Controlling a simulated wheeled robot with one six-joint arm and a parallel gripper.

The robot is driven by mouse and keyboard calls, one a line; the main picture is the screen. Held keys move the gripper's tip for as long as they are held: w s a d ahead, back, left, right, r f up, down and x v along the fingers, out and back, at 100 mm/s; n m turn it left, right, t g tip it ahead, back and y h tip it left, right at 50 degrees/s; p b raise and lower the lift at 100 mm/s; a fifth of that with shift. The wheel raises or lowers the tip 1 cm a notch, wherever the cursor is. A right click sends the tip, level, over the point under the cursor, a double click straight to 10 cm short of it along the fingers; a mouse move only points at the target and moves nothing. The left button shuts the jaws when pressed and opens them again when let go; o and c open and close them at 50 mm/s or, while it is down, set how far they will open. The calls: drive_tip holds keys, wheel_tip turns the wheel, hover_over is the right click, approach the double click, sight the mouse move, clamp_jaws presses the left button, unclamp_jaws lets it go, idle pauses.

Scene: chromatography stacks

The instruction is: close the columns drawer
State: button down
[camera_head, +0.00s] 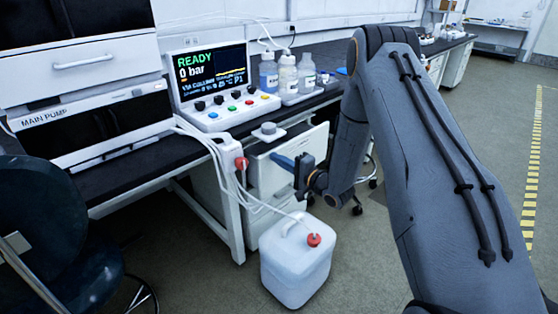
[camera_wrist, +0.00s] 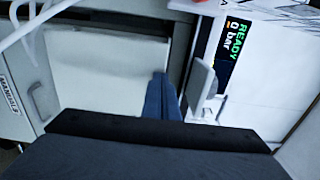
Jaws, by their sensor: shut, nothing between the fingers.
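A white drawer unit (camera_head: 267,178) stands under the bench in the head view. Its upper drawer front shows as a plain pale panel (camera_wrist: 100,70) in the wrist view; no columns label is readable, and I cannot tell how far it stands out. My gripper (camera_head: 279,159) has blue fingers, shut and empty, pointing at the upper part of the unit. In the wrist view the gripper (camera_wrist: 160,92) lies over the edge of the pale panel. I cannot tell whether the fingertips touch it. My wrist and arm hide part of the unit's right side.
A white canister (camera_head: 293,270) with a red cap and tubes stands on the floor before the unit. Tubes hang from the bench past the unit's left side. A control box (camera_head: 210,85) and bottles (camera_head: 288,75) stand on the bench. A dark chair (camera_head: 50,235) is at left.

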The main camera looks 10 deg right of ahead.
drive_tip(key=b+x, duration=0.2)
drive_tip(key=x, duration=0.7)
drive_tip(key=shift+w+a+b, duration=0.15)
drive_tip(key=shift+w+b, duration=0.05)
drive_tip(key=shift+b, duration=0.15)
drive_tip(key=shift+w+r, duration=0.1)
drive_tip(key=shift+r, duration=0.1)
drive_tip(key=shift+a, duration=0.1)
